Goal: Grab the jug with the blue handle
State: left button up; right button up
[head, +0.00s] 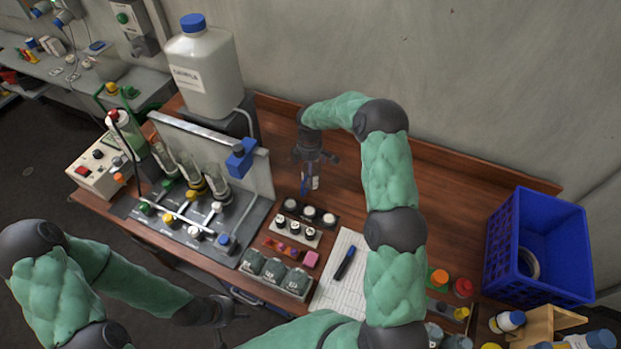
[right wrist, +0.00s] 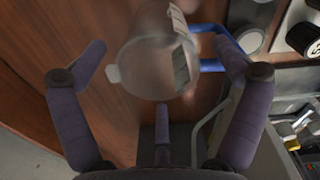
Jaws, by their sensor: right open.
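The jug (right wrist: 148,65), a translucent grey vessel with a blue handle (right wrist: 212,66), is between the spread fingers of my right gripper in the right wrist view. The handle is on the right side of the jug, near the right finger. In the head view the jug (head: 315,183) stands on the wooden bench, mostly hidden under my right gripper (head: 313,162). The right gripper (right wrist: 165,75) is open, and I see no finger clearly pressed on the jug. My left gripper (head: 232,314) is empty at the bench's front edge, its fingers spread.
A rig with bottles and valves (head: 190,212) stands left of the jug, with a large white canister (head: 207,80) behind it. Small jars (head: 305,213), a paper sheet (head: 335,285) and a blue crate (head: 500,245) are on the bench. Bare wood lies right of the jug.

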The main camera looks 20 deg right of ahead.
notch_tip(320, 180, down, 4)
jog(key=shift+s+f, duration=0.1)
jog(key=shift+f, duration=0.15)
jog(key=c, duration=1.3)
